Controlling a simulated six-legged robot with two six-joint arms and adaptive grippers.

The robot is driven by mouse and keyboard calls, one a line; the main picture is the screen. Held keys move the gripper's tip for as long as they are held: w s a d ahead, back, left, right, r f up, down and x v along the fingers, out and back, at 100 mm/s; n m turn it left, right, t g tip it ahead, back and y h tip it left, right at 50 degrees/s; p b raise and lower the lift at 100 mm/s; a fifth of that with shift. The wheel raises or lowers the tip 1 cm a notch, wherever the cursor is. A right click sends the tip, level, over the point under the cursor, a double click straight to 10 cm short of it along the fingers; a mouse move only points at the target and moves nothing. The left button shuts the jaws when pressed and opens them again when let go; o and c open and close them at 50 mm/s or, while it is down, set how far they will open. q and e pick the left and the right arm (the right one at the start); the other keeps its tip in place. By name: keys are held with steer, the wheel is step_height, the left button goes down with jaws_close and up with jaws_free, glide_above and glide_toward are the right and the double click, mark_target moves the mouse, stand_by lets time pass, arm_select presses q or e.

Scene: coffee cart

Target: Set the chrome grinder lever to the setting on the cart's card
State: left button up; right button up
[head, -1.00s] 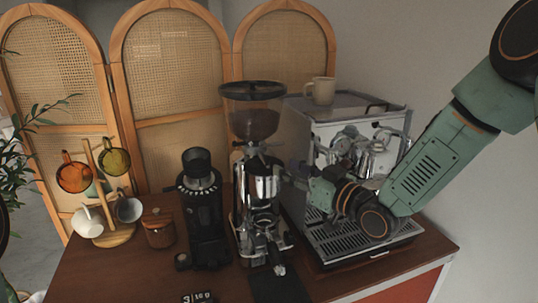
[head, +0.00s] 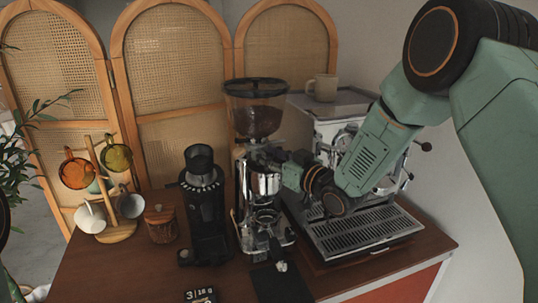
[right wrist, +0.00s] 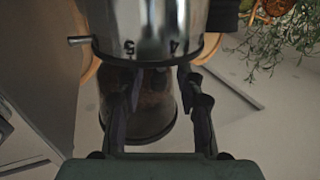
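The chrome grinder (head: 262,182) stands mid-cart with its dark bean hopper on top. In the right wrist view its chrome collar (right wrist: 160,25) bears the dark numerals 5 and 4. A short metal lever pin (right wrist: 80,40) sticks out at the collar's left, beyond the 5. My right gripper (head: 264,158) is at the grinder's upper body, below the hopper. In the wrist view its fingers (right wrist: 160,82) are apart, with no lever between them. The black card (head: 201,295) at the cart's front edge shows white characters beginning with 3; the rest is unclear. My left gripper is out of view.
A black grinder (head: 204,205) stands left of the chrome one. The espresso machine (head: 365,235) is close on the right, with a beige mug (head: 322,87) on top. A mug tree (head: 118,232) and wooden jar (head: 160,223) are at left. A folding screen stands behind.

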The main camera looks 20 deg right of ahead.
steer(key=shift+d, duration=0.15)
steer(key=shift+c, duration=1.2)
jaws_close()
